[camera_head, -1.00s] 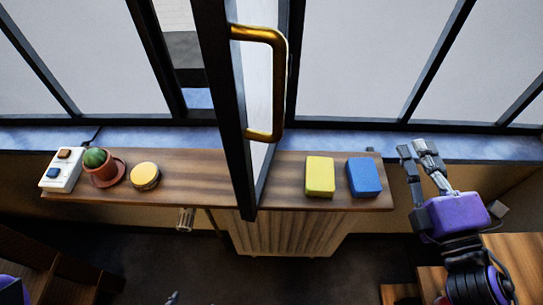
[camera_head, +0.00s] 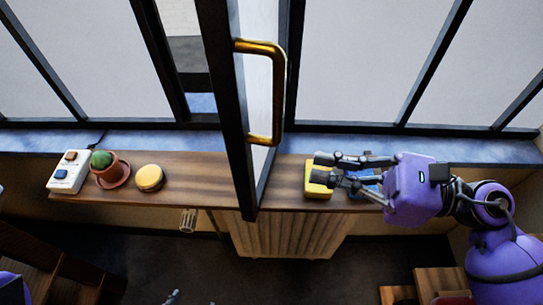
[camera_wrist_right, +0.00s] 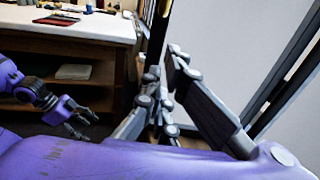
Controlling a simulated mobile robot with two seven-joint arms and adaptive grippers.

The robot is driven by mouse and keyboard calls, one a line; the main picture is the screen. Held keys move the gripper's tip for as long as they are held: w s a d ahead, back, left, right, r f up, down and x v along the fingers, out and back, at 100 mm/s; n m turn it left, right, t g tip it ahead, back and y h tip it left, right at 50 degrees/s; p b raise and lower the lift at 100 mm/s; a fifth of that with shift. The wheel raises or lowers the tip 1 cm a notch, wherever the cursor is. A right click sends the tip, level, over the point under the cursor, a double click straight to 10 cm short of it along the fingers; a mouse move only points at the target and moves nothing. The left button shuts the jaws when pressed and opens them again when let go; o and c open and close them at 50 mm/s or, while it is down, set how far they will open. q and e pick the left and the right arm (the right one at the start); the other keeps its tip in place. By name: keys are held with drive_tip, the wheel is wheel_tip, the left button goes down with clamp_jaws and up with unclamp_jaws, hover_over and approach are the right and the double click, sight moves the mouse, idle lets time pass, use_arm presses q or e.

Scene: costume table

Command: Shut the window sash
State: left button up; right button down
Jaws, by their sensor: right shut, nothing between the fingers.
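The window sash (camera_head: 232,110) stands open, its dark frame swung inward over the wooden sill. Its brass handle (camera_head: 279,90) is on the right side of the sash in the head view. My right gripper (camera_head: 322,168) reaches in from the right and points left toward the sash. It is shut and empty, apart from the handle, and above the yellow block. It also shows in the right wrist view (camera_wrist_right: 165,108). My left gripper (camera_wrist_right: 80,125) is low at the left of the wrist view, away from the window; only its tips show at the bottom of the head view.
On the sill, a yellow block (camera_head: 317,191) and a blue block (camera_head: 366,188) lie right of the sash, partly hidden by my right gripper. A switch box (camera_head: 69,172), potted cactus (camera_head: 108,170) and round yellow tin (camera_head: 150,178) stand left. A radiator (camera_head: 290,235) is below.

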sight(252, 159)
drive_tip(key=p+x, duration=0.2)
drive_tip(key=x, duration=0.7)
drive_tip(key=shift+r+p, duration=0.1)
drive_tip(key=shift+p, duration=0.25)
